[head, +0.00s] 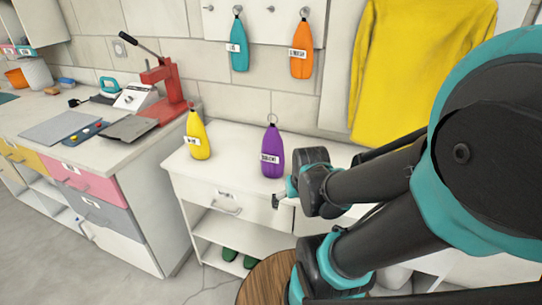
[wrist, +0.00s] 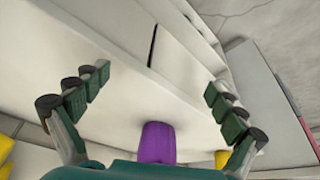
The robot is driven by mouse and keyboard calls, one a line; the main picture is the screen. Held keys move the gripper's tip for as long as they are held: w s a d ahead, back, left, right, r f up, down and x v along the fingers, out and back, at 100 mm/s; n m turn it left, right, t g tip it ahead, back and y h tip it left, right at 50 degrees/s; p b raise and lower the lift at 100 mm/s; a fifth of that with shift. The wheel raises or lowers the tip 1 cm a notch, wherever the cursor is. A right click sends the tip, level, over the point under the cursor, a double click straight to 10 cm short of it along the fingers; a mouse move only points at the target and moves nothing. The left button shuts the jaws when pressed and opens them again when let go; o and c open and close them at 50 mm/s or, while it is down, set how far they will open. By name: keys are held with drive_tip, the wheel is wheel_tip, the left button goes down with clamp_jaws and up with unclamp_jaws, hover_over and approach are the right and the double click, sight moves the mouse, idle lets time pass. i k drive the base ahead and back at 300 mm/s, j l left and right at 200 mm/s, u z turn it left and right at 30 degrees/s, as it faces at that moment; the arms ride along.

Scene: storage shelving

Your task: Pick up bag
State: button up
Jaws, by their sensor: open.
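A purple bag (head: 272,153) with a ring on top and a white label stands upright on the white counter (head: 225,165). A yellow bag (head: 197,137) stands to its left. A teal bag (head: 239,47) and an orange bag (head: 301,50) hang on the wall above. My gripper (wrist: 156,82) is open and empty, its two fingers spread wide. In the wrist view the purple bag (wrist: 157,142) shows at the bottom middle, between the finger bases, with its lower part cut off by my gripper. In the head view my arm ends just right of the purple bag.
A left bench holds a red press (head: 165,85), a teal-handled iron (head: 110,87) and a grey plate (head: 62,128). A yellow cloth (head: 410,60) hangs behind my arm. A round wooden top (head: 265,280) stands in front of the white counter. Green shoes (head: 238,258) sit on its lower shelf.

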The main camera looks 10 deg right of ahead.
sight(272, 157)
drive_tip(key=k+l+u, duration=0.1)
drive_tip(key=k+u, duration=0.7)
drive_tip(key=k+j+u, duration=0.25)
drive_tip(key=k+u, duration=0.15)
